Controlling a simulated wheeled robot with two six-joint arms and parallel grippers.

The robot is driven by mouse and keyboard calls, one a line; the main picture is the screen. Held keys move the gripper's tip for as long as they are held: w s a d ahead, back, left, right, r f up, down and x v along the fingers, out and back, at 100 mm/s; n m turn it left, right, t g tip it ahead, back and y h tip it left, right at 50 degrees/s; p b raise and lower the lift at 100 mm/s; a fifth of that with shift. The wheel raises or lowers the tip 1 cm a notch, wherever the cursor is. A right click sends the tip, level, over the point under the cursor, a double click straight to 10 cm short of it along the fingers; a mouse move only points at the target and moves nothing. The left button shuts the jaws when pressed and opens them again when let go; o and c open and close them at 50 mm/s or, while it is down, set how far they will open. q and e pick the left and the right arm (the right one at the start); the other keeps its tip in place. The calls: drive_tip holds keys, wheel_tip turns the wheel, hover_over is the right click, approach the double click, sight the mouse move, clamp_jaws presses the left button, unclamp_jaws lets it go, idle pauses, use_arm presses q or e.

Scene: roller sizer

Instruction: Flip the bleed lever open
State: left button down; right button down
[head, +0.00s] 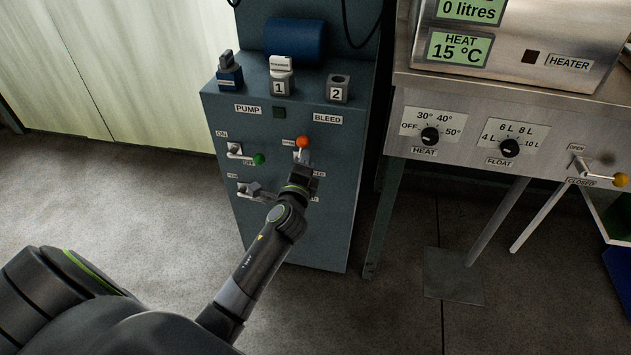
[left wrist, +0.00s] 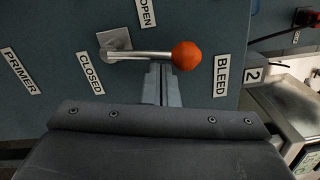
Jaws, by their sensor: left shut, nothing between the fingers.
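The bleed lever has an orange ball knob (head: 302,142) and a metal shaft, on the front of the blue-grey pump cabinet (head: 320,235). The ball points up toward the BLEED label (head: 328,118). In the left wrist view the shaft runs from a square plate (left wrist: 114,43) to the orange ball (left wrist: 187,55), with the OPEN label (left wrist: 147,12) on one side and the CLOSED label (left wrist: 90,72) on the other. My left gripper (head: 303,168) is shut and empty. Its fingertips (left wrist: 161,72) are beside the shaft near the ball, on the CLOSED side; I cannot tell whether they touch.
A green-knobbed pump lever (head: 258,159) and a primer lever (head: 250,189) are left of my gripper. A metal bench (head: 470,105) with dials and a yellow-knobbed lever (head: 620,180) stands to the right.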

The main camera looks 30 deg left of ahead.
drive_tip(key=shift+w, duration=0.1)
idle(0.4)
